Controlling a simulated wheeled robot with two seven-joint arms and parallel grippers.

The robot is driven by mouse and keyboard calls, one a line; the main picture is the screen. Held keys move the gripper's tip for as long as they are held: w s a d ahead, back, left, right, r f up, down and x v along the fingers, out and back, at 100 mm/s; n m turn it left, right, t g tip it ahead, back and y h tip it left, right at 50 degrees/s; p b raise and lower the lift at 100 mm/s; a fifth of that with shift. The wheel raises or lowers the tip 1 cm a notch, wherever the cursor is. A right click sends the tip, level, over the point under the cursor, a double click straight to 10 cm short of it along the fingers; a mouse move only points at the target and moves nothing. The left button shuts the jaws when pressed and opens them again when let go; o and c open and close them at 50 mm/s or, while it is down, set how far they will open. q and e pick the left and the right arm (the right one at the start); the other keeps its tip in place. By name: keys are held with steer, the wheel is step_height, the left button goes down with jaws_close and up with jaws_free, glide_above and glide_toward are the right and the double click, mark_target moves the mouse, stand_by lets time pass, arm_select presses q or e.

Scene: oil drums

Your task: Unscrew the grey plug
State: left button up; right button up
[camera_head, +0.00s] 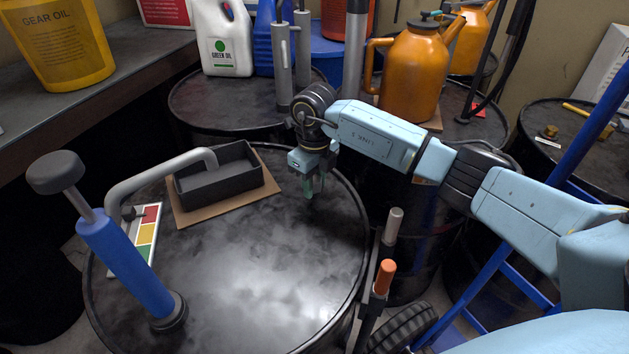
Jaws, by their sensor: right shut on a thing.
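My right gripper (309,188) points down at the far right part of the front black drum's lid (270,270), just inside the rim. Its fingers are closed together on something small at lid level. I take this to be the grey plug, but the fingers hide it and I cannot make out its shape or whether it is still seated. My left gripper is not in view.
A blue hand pump (125,255) with a grey spout stands at the lid's left. A black tray (218,178) on cardboard and a colored card (148,232) lie nearby. An orange-handled tool (384,277) stands by the right rim. The lid's middle is clear.

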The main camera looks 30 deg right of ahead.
steer(key=shift+c, duration=0.5)
steer(key=n+b, duration=0.1)
steer(key=n, duration=0.2)
steer(key=shift+n+b, duration=0.7)
steer(key=shift+n, duration=0.9)
steer(key=shift+n+b, duration=0.55)
steer(key=shift+n, duration=0.35)
steer(key=n+b, duration=0.1)
steer(key=n, duration=0.2)
steer(key=shift+d+n, duration=0.1)
steer(key=shift+n, duration=0.3)
steer(key=shift+d+n, duration=0.1)
steer(key=shift+n, duration=0.3)
